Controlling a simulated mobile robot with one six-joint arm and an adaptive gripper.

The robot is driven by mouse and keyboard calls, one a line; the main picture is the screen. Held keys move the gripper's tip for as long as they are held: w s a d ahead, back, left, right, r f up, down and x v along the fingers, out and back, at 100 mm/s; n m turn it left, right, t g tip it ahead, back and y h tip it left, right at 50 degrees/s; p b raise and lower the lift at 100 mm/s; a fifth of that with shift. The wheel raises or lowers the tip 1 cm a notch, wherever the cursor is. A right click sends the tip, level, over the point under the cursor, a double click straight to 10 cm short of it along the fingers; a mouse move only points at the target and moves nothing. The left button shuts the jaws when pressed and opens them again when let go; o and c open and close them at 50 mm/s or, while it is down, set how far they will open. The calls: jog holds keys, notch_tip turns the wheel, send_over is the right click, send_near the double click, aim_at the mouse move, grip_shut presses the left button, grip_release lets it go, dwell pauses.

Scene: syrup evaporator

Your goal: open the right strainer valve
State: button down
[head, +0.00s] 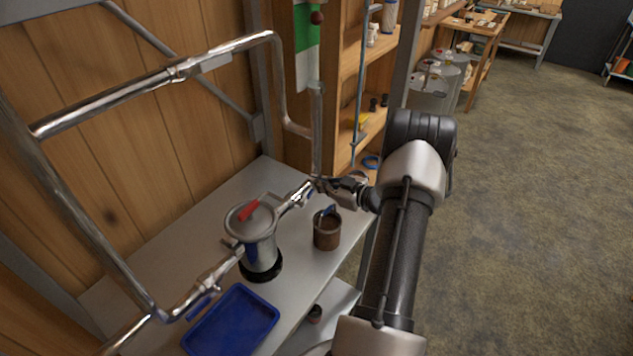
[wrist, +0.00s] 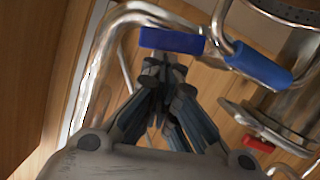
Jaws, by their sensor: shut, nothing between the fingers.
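The metal strainer (head: 258,250) stands upright on the bench, with a red handle (head: 249,210) on its lid. The right strainer valve (head: 299,195) is on the pipe right of the strainer; a small blue lever (head: 309,195) shows there. My gripper (head: 327,186) is beside this valve, partly merged with the pipework in the head view. In the wrist view my gripper (wrist: 165,64) is shut and empty, its tips just below a flat blue bar (wrist: 171,40). I cannot tell whether they touch. A rounded blue grip (wrist: 258,66) is to the right.
A brown cup (head: 327,232) with a blue-topped item stands close below my gripper. A blue tray (head: 232,320) lies at the bench front. Another blue lever (head: 203,303) is on the left pipe. Metal pipes (head: 150,87) frame the back. Open floor (head: 530,200) lies right.

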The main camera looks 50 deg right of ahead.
jog(key=shift+d+f, duration=0.35)
jog(key=shift+f, duration=0.1)
dwell(0.5)
